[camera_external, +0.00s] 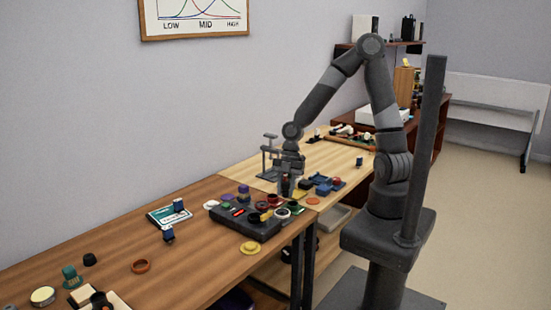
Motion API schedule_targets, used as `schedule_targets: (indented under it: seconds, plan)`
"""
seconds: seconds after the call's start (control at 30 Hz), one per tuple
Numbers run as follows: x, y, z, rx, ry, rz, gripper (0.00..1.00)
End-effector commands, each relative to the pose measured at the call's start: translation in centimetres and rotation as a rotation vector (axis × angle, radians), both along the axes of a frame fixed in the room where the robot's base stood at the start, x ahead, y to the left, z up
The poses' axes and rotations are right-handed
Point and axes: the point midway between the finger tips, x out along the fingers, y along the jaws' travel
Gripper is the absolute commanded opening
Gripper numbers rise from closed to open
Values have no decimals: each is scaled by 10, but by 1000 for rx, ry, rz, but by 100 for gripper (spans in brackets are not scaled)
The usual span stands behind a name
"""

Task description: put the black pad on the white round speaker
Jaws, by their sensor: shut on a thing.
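My gripper (287,192) points down over the cluster of small parts near the seam between the two tables. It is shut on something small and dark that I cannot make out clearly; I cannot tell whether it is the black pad. A small white-rimmed round piece with a dark middle (283,212) lies just below the gripper, beside the dark box; it may be the white round speaker.
A dark box (245,221) with coloured round parts stands near the front edge. A grey stand (270,155) rises behind the gripper. The brown table's middle is mostly clear.

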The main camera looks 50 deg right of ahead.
Motion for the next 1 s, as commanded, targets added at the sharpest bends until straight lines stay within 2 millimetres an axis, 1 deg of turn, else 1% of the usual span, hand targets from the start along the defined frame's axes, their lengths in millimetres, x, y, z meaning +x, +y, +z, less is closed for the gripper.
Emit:
schedule_targets:
  seconds: [0.03, 0.1, 0.3, 0.47, 0.6, 0.73, 0.83, 1.0]
  plan:
    - [-1, 6, -3, 1, -1, 6, 6]
    - [-1, 12, -6, 2, 1, 4, 6]
    - [-1, 22, -12, 1, -2, 1, 6]
    - [-1, 23, -19, 2, 1, 1, 6]
    - [-2, 23, -36, 0, 2, 3, 6]
    - [-2, 23, -49, 1, 2, 2, 6]
    - [-1, 23, -53, 1, 0, 1, 6]
    - [-1, 23, -53, 0, -1, 1, 6]
